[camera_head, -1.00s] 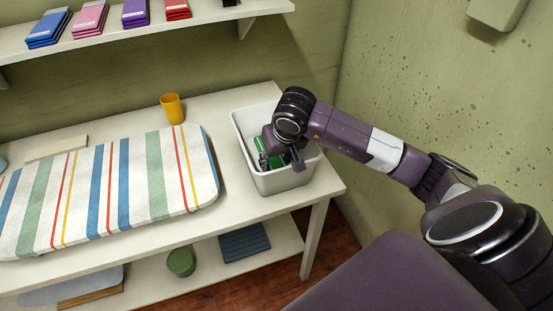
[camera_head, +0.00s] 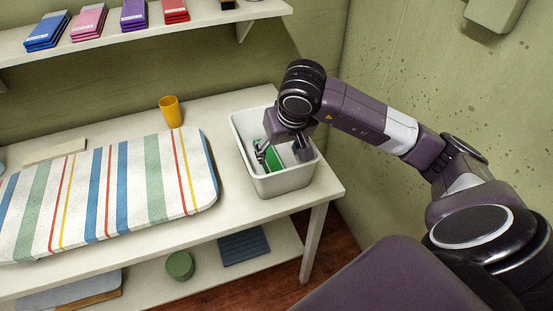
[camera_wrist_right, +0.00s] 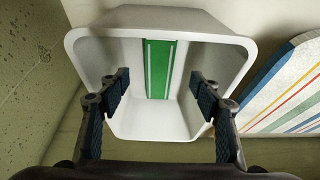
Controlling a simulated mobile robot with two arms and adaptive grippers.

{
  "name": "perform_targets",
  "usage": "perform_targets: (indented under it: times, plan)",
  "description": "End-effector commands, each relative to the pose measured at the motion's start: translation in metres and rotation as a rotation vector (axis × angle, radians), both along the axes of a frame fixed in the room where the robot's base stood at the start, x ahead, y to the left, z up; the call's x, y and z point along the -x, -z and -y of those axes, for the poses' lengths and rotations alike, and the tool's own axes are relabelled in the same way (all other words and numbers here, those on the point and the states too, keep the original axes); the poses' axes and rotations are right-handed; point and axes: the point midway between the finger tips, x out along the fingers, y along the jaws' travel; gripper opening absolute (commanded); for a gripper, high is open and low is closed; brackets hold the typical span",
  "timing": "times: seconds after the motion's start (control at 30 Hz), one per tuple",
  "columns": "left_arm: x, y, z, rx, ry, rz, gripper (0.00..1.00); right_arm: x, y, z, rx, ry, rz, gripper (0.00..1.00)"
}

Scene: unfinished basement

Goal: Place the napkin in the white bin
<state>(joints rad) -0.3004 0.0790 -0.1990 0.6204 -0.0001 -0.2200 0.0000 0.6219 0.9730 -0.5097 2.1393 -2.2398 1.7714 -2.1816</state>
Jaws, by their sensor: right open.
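The white bin (camera_head: 285,182) stands at the right end of the table, and its rim also shows in the right wrist view (camera_wrist_right: 92,28). The green napkin with pale stripes (camera_wrist_right: 158,68) is inside it, lying against one inner wall. In the head view the napkin (camera_head: 272,160) shows partly behind the fingers. My right gripper (camera_head: 282,154) is over the bin, pointing down. In the right wrist view my right gripper (camera_wrist_right: 159,84) is open, with its two fingers wide apart and nothing between them. My left gripper is not in view.
A striped padded board (camera_head: 105,190) covers the left part of the table (camera_head: 225,225). A yellow cup (camera_head: 171,111) stands behind it. A shelf (camera_head: 150,35) with colored stacks is above. A green round container (camera_head: 180,265) sits on the lower shelf.

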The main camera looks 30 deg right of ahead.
Motion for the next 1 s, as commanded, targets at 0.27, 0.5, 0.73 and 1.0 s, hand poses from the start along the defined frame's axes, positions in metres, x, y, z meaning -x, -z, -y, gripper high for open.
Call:
perform_targets:
  times: [0.27,0.5,0.73,1.0]
  plan:
    - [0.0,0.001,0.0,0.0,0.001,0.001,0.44,0.014,-0.036,-0.003,0.001,0.0,0.002,0.59]
    - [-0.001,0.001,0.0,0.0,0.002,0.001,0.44,0.017,-0.04,-0.004,0.002,0.001,-0.001,0.59]
    - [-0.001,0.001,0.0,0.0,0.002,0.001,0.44,0.016,-0.04,-0.004,0.001,0.0,-0.001,0.59]
    - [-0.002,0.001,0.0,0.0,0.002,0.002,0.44,0.016,-0.04,-0.004,0.001,0.0,-0.001,0.59]
